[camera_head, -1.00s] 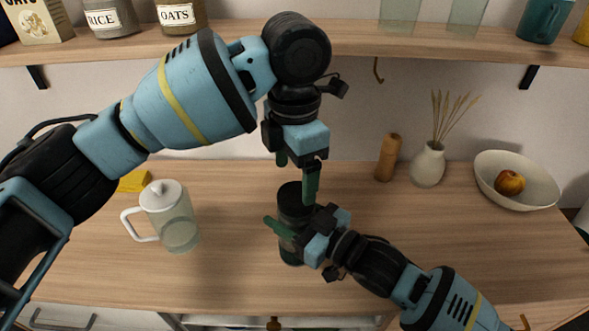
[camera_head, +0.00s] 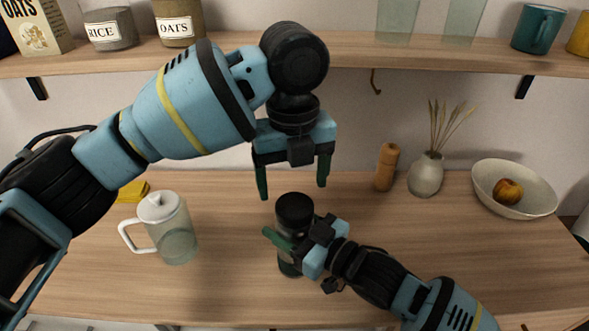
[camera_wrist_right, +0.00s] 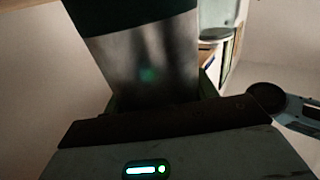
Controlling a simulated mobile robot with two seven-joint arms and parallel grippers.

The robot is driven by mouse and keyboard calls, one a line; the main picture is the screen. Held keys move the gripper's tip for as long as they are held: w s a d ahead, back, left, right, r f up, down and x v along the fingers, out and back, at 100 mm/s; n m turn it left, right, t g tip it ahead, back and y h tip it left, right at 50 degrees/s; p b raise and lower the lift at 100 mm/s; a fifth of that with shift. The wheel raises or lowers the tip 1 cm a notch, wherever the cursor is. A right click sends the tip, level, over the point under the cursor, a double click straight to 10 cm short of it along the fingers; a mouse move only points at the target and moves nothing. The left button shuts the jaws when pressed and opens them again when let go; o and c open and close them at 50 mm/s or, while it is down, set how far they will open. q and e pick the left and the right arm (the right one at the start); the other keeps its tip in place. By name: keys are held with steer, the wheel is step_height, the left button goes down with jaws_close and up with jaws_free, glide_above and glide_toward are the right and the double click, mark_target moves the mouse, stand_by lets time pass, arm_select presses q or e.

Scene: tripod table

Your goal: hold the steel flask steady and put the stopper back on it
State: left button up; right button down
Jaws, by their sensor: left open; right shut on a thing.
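The steel flask (camera_head: 290,266) stands upright on the wooden table, mostly behind my right gripper. A black stopper (camera_head: 294,207) sits on its top, level as far as I can tell. In the right wrist view the steel body (camera_wrist_right: 145,65) fills the middle, with the dark underside of the top part (camera_wrist_right: 130,12) above it. My right gripper (camera_head: 284,247) is shut around the flask's body from the right. My left gripper (camera_head: 293,184) is open and empty, pointing down just above the stopper, apart from it. How the stopper is seated is not clear.
A glass jug with white lid (camera_head: 172,225) and a yellow block (camera_head: 132,191) stand on the left. A wooden mill (camera_head: 386,168), a vase (camera_head: 426,174) and a bowl (camera_head: 540,195) stand at the back right. A shelf (camera_head: 350,50) runs above.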

arm_select(q)
steer(key=n, duration=1.1)
steer(key=shift+r, duration=0.2)
steer(key=n, duration=1)
steer(key=shift+r, duration=0.15)
steer(key=n, duration=1.1)
steer(key=shift+d+r, duration=0.1)
steer(key=shift+r, duration=0.05)
steer(key=n, duration=0.4)
steer(key=shift+n, duration=0.4)
steer(key=n, duration=0.4)
steer(key=shift+r+n, duration=0.15)
steer(key=shift+n, duration=0.25)
